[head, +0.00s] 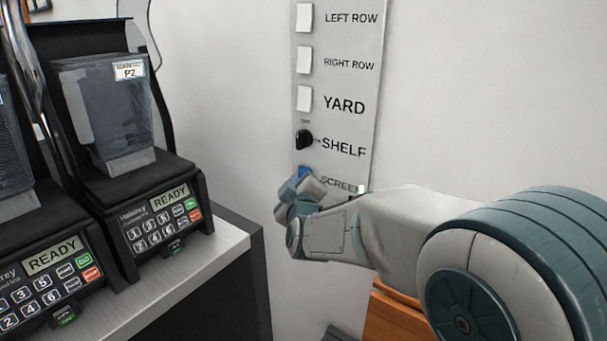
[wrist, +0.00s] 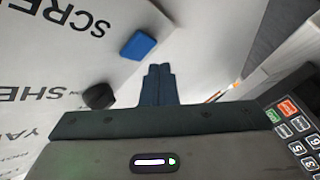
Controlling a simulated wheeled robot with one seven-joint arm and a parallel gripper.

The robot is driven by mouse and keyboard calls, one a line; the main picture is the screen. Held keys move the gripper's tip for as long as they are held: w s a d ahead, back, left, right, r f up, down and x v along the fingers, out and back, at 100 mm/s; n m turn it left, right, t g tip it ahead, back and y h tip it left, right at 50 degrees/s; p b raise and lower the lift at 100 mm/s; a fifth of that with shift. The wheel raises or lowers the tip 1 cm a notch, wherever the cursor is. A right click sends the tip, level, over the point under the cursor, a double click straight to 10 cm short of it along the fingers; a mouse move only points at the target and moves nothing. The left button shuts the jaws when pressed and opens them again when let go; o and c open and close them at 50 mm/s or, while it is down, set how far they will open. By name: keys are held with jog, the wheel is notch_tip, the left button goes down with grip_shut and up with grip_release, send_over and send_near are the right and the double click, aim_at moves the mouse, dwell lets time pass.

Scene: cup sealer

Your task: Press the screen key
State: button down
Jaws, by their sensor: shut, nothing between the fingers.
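A light grey wall panel (head: 335,60) carries a column of keys with printed labels. The blue key (head: 305,171) beside the word SCREEN is partly hidden behind my gripper (head: 298,188) in the head view. The blue key (wrist: 138,44) shows whole in the wrist view, up and left of my fingertips. My gripper (wrist: 158,68) is shut and empty, its two dark fingers side by side. In the wrist view a gap shows between the fingertips and the blue key. I see no contact.
A black knob (head: 304,139) sits just above the blue key, beside SHELF; white keys (head: 304,98) are higher up. Left, black machines (head: 155,215) with READY displays stand on a grey counter (head: 215,243). The wall right of the panel is bare. A wooden piece (head: 395,315) is below my arm.

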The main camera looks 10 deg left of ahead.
jog(key=shift+s+a+p, duration=0.2)
jog(key=shift+s+a, duration=0.1)
jog(key=shift+s, duration=0.4)
jog(key=shift+s+a+p, duration=0.2)
jog(key=shift+s+a, duration=0.1)
jog(key=shift+s, duration=0.4)
jog(key=shift+s+a+p, duration=0.2)
jog(key=shift+s+a, duration=0.1)
jog(key=shift+s, duration=0.4)
jog(key=c, duration=2.1)
grip_release()
jog(key=shift+c, duration=0.2)
